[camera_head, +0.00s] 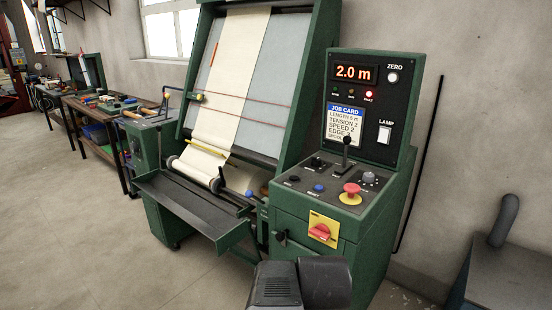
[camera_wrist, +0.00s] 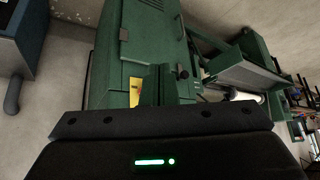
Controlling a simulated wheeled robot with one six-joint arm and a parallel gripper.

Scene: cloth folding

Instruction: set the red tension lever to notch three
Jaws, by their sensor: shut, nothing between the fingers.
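A red rotary handle (camera_head: 321,232) sits on a yellow plate on the front of the green control cabinet. That yellow plate partly shows in the wrist view (camera_wrist: 135,92). My gripper (camera_wrist: 163,120) shows as a dark bar across the lower wrist view, shut and empty, apart from the cabinet. Dark parts of my arm show at the bottom of the head view.
The control cabinet (camera_head: 303,236) carries a black lever (camera_head: 346,150), a red mushroom button (camera_head: 351,192), a display reading 2.0 m (camera_head: 354,72) and a job card (camera_head: 345,125). A tray (camera_head: 190,208) juts out before the cloth (camera_head: 225,95). Floor at left is clear.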

